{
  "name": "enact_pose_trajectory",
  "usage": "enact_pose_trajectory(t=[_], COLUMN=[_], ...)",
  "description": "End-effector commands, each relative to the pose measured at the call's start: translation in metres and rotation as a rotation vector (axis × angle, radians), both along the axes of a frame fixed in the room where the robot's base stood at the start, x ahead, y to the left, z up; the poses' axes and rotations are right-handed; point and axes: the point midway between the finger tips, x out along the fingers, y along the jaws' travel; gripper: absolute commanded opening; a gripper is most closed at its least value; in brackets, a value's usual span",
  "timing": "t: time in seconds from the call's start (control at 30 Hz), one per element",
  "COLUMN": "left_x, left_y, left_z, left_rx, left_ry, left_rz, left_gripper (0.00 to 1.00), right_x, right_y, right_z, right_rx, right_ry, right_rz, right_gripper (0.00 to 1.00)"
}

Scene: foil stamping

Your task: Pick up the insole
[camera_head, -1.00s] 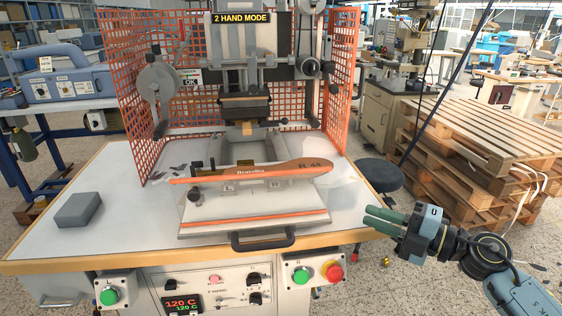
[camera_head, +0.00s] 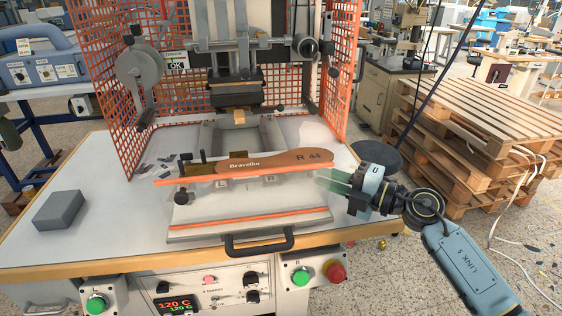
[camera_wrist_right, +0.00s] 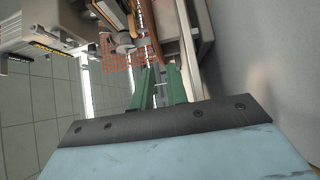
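My right gripper (camera_head: 321,177) is just right of and slightly below that wide end in the head view. I cannot tell whether it touches the insole. In the right wrist view its two green fingers (camera_wrist_right: 158,72) stand apart with nothing clear between them. My left gripper is not in view.
The stamp head (camera_head: 236,95) hangs above and behind the insole, inside an orange mesh guard (camera_head: 98,95). A grey block (camera_head: 58,211) lies on the table at left. A black handle (camera_head: 259,244) sticks out in front. Pallets (camera_head: 470,150) are stacked at right.

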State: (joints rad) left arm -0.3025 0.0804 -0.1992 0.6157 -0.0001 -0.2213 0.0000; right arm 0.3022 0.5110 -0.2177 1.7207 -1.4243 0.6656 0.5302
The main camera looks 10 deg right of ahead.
Motion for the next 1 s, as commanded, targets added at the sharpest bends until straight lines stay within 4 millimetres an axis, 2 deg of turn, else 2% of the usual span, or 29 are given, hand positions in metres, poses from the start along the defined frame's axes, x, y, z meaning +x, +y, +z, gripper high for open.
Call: enact_pose_trajectory(t=[0.1,0.3,0.57,0.7,1.0], left_x=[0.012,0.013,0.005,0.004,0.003], left_y=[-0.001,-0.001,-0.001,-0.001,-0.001], left_z=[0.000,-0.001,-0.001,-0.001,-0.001], left_rx=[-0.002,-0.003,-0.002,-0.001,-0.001], left_ry=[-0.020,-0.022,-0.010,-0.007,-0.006], left_rz=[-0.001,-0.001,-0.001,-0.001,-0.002], left_gripper=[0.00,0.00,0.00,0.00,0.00], right_x=[0.014,0.029,0.030,0.030,0.029], right_y=[0.014,0.031,0.032,0.032,0.032], right_z=[0.000,-0.001,-0.001,-0.001,-0.001], right_rx=[0.005,0.002,0.001,0.000,0.001], right_ry=[-0.002,-0.001,0.001,0.000,-0.001], right_rz=[0.002,0.001,0.001,0.001,0.001], right_gripper=[0.15,0.15,0.15,0.00,0.00])
